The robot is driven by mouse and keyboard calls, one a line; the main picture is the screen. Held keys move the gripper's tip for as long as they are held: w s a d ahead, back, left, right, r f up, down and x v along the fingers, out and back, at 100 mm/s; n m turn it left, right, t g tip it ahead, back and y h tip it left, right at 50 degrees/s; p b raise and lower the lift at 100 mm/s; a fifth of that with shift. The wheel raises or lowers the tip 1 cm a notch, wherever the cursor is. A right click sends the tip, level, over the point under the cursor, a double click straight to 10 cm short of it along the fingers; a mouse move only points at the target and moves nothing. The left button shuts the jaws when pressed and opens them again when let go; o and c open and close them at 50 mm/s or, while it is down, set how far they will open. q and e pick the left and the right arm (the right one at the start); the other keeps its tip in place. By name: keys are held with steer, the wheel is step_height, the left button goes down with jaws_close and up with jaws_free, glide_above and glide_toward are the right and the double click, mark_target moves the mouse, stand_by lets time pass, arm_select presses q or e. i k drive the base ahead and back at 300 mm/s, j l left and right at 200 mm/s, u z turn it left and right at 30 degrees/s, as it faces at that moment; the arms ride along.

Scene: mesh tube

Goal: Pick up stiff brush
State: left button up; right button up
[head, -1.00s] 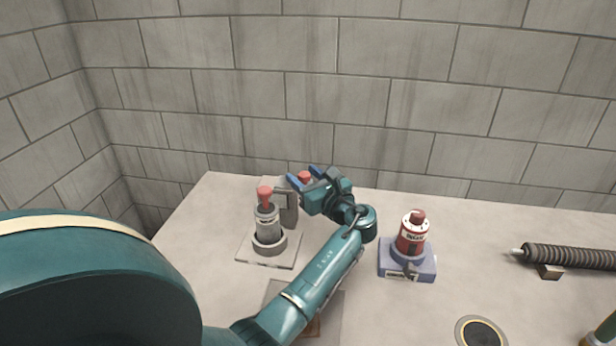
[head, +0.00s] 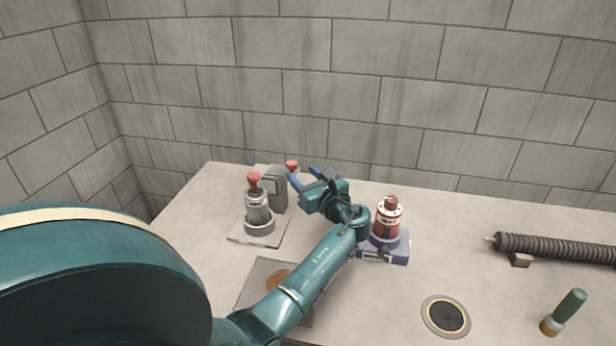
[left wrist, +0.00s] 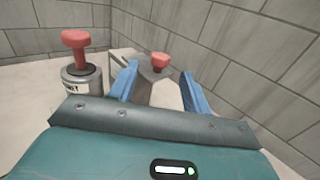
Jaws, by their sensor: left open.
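No item is clearly recognisable as a stiff brush. A red-knobbed piece (head: 291,166) stands at the back of the table by a grey block (head: 274,186). In the left wrist view the red knob (left wrist: 160,62) shows between and beyond my fingers. My left gripper (head: 304,175) is open and empty, just right of this knob in the head view. My right gripper is not in view.
A grey canister with red knob (head: 257,209) stands left of my gripper. A red bottle (head: 388,221) on a blue-grey base is close to my left arm. A dark ribbed tube (head: 555,246) lies right; a round dark disc (head: 446,315) lies in front. Walls stand behind and left.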

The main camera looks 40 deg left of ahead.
mark_target(554, 322)
steer(key=k+l, duration=0.1)
steer(key=l, duration=0.8)
steer(key=k+l, duration=0.15)
steer(key=l, duration=0.75)
steer(key=k, duration=0.05)
